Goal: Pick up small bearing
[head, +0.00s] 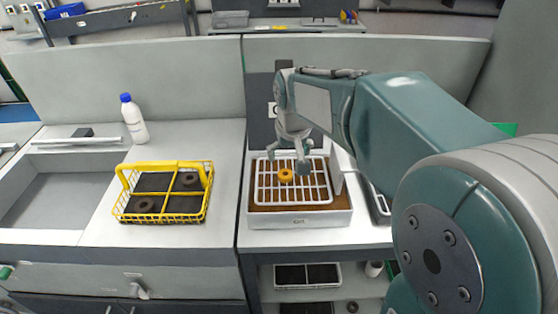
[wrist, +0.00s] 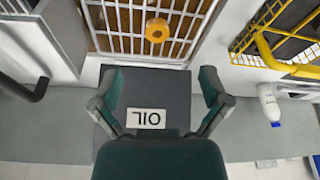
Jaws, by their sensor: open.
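A small orange-yellow ring (head: 286,175), which looks like the small bearing, lies on the white wire grid of the oil tray (head: 290,222). In the wrist view the ring (wrist: 157,30) is near the top centre, beyond my fingertips. My gripper (head: 288,160) is above the tray, just behind the ring in the head view. In the wrist view my gripper (wrist: 160,84) is open, with its two fingers spread wide and nothing between them. An "OIL" label (wrist: 146,118) shows between the fingers.
A yellow wire basket (head: 163,217) with dark, larger rings in its compartments stands on the left counter. A white bottle with a blue cap (head: 134,122) stands behind it. A grey sink (head: 65,190) is at far left. A dark post with a sign (head: 262,105) rises behind the tray.

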